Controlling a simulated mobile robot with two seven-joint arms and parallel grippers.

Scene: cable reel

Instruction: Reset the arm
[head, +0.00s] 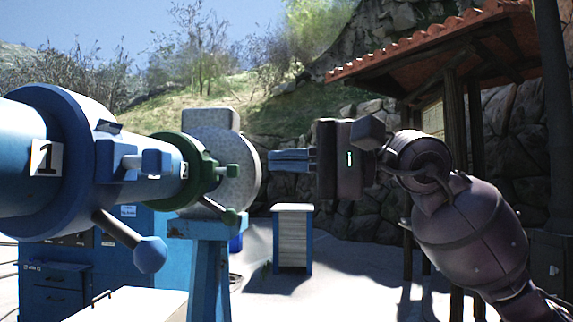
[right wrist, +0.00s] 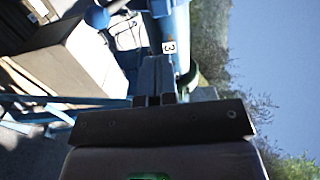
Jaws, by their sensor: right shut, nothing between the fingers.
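My right gripper (head: 290,160) is raised in the middle of the head view, its arm coming in from the right. Its blue-grey fingers are shut with nothing between them, pointing left towards the grey round plate (head: 240,165) of the reel machine, apart from it as far as I can tell. The fingers also show in the right wrist view (right wrist: 154,85). At the left is a large blue cylinder with a collar marked 1 (head: 65,160) and a ball-ended handle (head: 150,254). A green collar marked 2 (head: 190,170) sits behind it. My left gripper is not in view.
A blue stand (head: 199,228) supports the machine. A blue cabinet (head: 58,285) is at lower left. A small white-and-blue box (head: 293,238) stands on the ground beyond my gripper. A tiled-roof shelter (head: 455,40) with dark posts is at right.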

